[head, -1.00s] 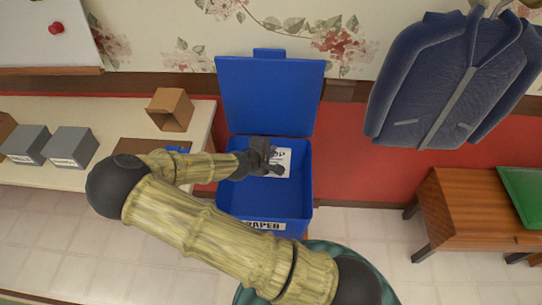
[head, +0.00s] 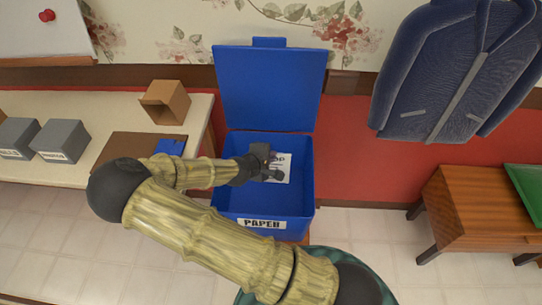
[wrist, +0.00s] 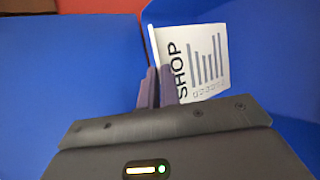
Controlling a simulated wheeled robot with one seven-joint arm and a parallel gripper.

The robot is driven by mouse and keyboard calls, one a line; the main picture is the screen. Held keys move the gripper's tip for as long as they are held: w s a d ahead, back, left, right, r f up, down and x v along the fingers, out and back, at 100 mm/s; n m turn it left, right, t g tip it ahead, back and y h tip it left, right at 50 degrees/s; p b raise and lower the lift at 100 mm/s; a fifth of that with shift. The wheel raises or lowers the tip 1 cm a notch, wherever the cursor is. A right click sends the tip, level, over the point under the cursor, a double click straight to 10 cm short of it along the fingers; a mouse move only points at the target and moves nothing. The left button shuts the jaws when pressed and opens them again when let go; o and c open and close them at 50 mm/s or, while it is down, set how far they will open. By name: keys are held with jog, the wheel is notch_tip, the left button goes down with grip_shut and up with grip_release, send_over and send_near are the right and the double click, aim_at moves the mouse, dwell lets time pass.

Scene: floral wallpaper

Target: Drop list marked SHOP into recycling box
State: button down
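The list marked SHOP (wrist: 195,60) is a white sheet with black letters and a bar drawing. My gripper (wrist: 158,88) has its two purple fingers close together at the sheet's lower left edge, which appears pinched between them. In the head view my gripper (head: 266,162) and the list (head: 282,170) are over the open mouth of the blue recycling box (head: 262,207), within its walls as seen from above. The box bears a PAPER label, and its lid stands up at the back. How high the list is above the box floor is unclear.
A cream table (head: 203,112) at left holds grey boxes (head: 60,141), an open brown box (head: 165,103) and a blue item (head: 170,147) on a brown board. A blue jacket (head: 445,75) hangs at right above a wooden table (head: 470,205) with a green tray (head: 526,185).

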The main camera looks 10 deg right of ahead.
jog(key=shift+f, duration=0.1)
jog(key=c, duration=1.5)
grip_release()
jog(key=shift+c, duration=0.2)
jog(key=shift+a, duration=0.1)
jog(key=p+v, duration=0.3)
jog(key=v, duration=1.4)
jog(key=shift+s, duration=0.1)
jog(key=shift+s, duration=0.1)
